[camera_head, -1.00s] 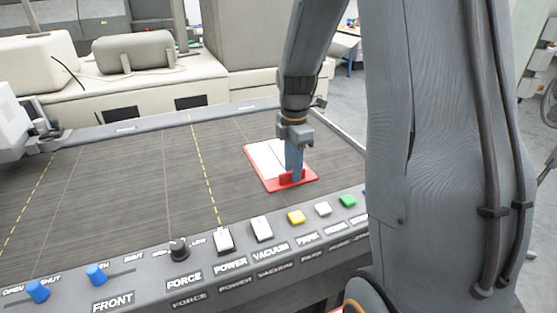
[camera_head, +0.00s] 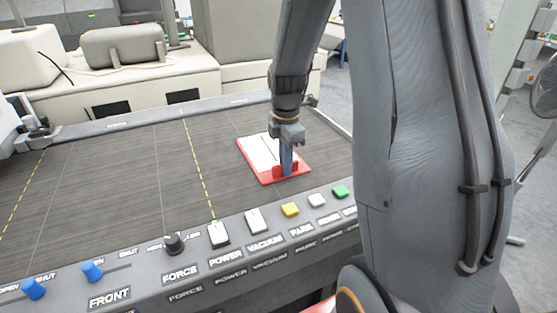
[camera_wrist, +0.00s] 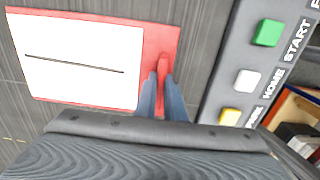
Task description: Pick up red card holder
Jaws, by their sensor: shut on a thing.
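The red card holder (camera_head: 268,181) is a flat red plate with a white card (camera_head: 258,150) on it, marked by a dark line. It lies on the dark striped bed near the front control panel, and I cannot tell any gap beneath it. My gripper (camera_head: 287,170) points down at the holder's near end, shut on its small raised red tab. In the wrist view the blue fingers (camera_wrist: 163,88) close around the red tab, and the holder (camera_wrist: 165,38) spreads out to the left with the white card (camera_wrist: 85,55).
The control panel edge (camera_head: 225,258) runs along the front, with blue knobs (camera_head: 92,271), a black FORCE knob (camera_head: 174,243), white switches and coloured buttons (camera_head: 290,209). The bed (camera_head: 120,190) left of the holder is clear. Beige machine housings (camera_head: 125,45) stand behind.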

